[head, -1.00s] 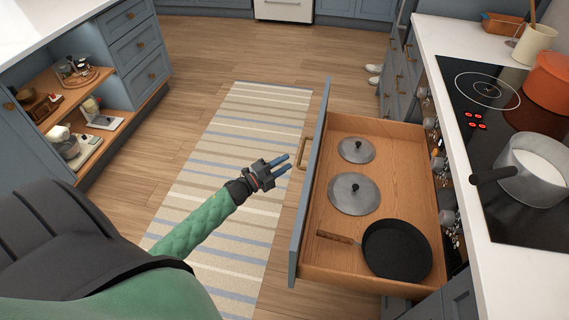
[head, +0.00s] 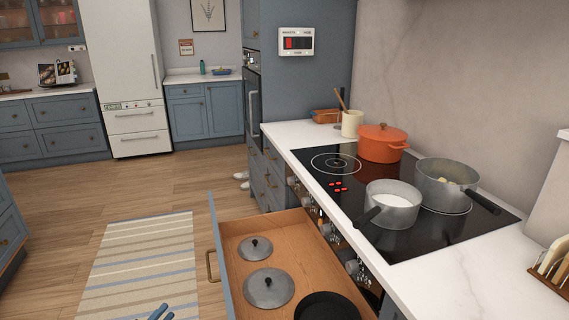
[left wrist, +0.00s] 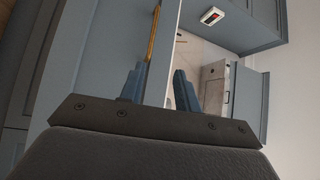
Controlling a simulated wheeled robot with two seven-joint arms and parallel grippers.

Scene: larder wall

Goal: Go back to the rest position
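My left gripper (head: 160,312) shows only by its blue fingertips at the bottom edge of the head view, to the left of the open drawer (head: 222,265). In the left wrist view its two fingers (left wrist: 160,88) stand apart with nothing held between them. The brass drawer handle (head: 211,266) is apart from the fingertips in the head view. My right gripper is in neither view.
The drawer holds two lids (head: 269,288) (head: 256,248) and a black pan (head: 325,306), partly cut off. Two grey pots (head: 392,214) (head: 447,190) and an orange pot (head: 381,150) stand on the hob. A striped rug (head: 140,262) lies on clear floor.

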